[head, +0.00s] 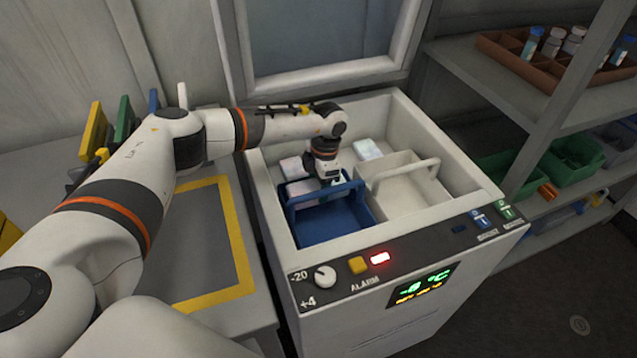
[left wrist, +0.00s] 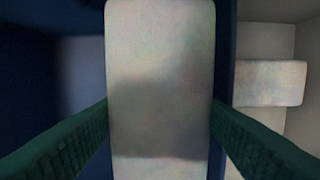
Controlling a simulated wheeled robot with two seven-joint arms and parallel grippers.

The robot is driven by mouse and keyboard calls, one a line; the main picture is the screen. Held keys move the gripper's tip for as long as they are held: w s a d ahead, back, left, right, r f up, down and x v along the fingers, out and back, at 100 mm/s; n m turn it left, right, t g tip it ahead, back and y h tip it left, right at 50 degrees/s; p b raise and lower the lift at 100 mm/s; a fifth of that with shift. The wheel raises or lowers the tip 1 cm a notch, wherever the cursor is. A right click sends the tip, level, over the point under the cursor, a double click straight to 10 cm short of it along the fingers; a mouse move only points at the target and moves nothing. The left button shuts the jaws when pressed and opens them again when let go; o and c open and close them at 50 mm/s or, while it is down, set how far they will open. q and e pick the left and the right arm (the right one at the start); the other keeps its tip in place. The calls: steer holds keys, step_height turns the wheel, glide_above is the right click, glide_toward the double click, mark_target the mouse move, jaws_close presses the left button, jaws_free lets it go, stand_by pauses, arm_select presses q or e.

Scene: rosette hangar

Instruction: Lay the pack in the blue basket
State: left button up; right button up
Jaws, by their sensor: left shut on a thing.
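The blue basket (head: 335,222) stands in the left front of the open chest freezer, its handle up. My left gripper (head: 326,184) reaches down into it from above, at its back part. In the left wrist view the green fingers of my left gripper (left wrist: 160,125) are shut on a whitish pack (left wrist: 160,70), one finger on each long side. Dark blue basket wall shows around it. The pack (head: 302,192) also shows beside the gripper in the head view, inside the basket. Whether it touches the basket floor I cannot tell. My right gripper is not in view.
A white basket (head: 410,198) with a raised handle stands right of the blue one. Other pale packs lie behind the baskets, one at the left (head: 292,166) and one near the middle (head: 367,149). The freezer's raised lid (head: 320,75) is behind; shelves stand at the right.

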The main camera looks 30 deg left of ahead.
arm_select(q)
steer(key=shift+f, duration=0.1)
steer(key=shift+f+b, duration=0.45)
steer(key=shift+f, duration=0.05)
steer(key=o, duration=1)
steer(key=shift+r, duration=0.1)
steer(key=r, duration=0.8)
steer(key=w+d+r, duration=0.1)
steer(key=r, duration=0.4)
steer(key=shift+p, duration=0.3)
